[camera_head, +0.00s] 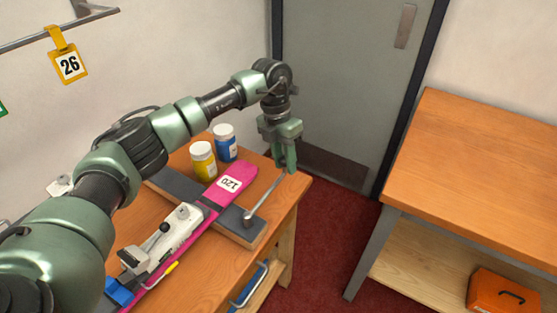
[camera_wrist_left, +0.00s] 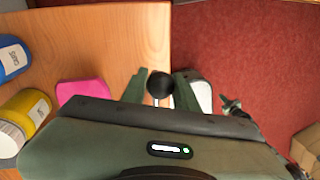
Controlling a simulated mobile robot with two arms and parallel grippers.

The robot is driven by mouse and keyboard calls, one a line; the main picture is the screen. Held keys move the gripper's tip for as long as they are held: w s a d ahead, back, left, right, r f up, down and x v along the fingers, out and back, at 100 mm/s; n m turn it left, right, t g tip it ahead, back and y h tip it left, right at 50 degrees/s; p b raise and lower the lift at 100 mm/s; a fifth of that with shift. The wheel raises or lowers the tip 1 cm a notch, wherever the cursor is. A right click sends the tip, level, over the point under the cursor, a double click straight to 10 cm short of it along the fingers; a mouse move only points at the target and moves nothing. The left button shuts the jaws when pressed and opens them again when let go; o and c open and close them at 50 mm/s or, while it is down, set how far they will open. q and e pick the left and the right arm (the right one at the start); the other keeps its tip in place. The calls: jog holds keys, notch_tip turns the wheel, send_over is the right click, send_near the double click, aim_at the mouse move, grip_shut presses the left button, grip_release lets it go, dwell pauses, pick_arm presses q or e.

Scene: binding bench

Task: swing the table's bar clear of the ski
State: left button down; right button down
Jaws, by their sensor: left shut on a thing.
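The pink ski (camera_head: 213,203) lies along the wooden table (camera_head: 185,280), with a white label reading 120 near its tip. Its pink tip (camera_wrist_left: 82,91) also shows in the left wrist view. The table's thin grey bar (camera_head: 266,195) runs from a pivot on a dark grey block to my left gripper, and lies to the right of the ski, not across it. My left gripper (camera_head: 286,165) is shut on the bar's end near the table corner. In the left wrist view the bar's black knob (camera_wrist_left: 160,84) sits between the fingers. My right gripper is not in view.
A yellow-labelled jar (camera_head: 204,162) and a blue jar (camera_head: 225,143) stand beside the ski tip. A white binding (camera_head: 165,238) sits on the ski. A second wooden table (camera_head: 490,165) stands at right, with an orange box (camera_head: 503,290) below. Red floor lies between.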

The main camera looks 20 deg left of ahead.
pick_arm(q)
jog(key=shift+d, duration=0.15)
jog(key=c, duration=1.1)
grip_release()
jog(key=shift+d, duration=0.1)
jog(key=shift+r, duration=0.1)
jog(key=r, duration=0.2)
jog(key=a+r+b, duration=0.1)
jog(key=r, duration=0.4)
jog(key=shift+w+a+r, duration=0.2)
jog(key=shift+w+r, duration=0.05)
jog(key=shift+r, duration=0.05)
